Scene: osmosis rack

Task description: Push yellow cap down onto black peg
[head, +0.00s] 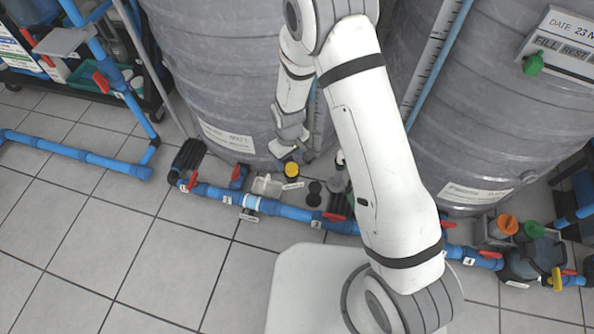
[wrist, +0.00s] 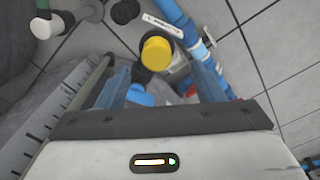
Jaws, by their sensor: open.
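The yellow cap (head: 291,168) sits low at the foot of the middle tank, among the pipe fittings. It also shows in the wrist view (wrist: 157,52), seen from above, with a dark edge around it. The black peg is mostly hidden under the cap, and I cannot tell how far down the cap sits. My gripper (head: 293,151) is just above and behind the cap in the head view. In the wrist view its two bluish see-through fingers (wrist: 161,82) are apart, with nothing between them, and the cap lies just beyond their tips.
A blue pipe (head: 275,208) with red valve handles runs along the floor in front. A white label tag (wrist: 163,26) is beside the cap. Black round parts (head: 314,187) stand to its right. Large grey tanks (head: 215,65) stand close behind. Tiled floor (head: 80,230) is clear at left.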

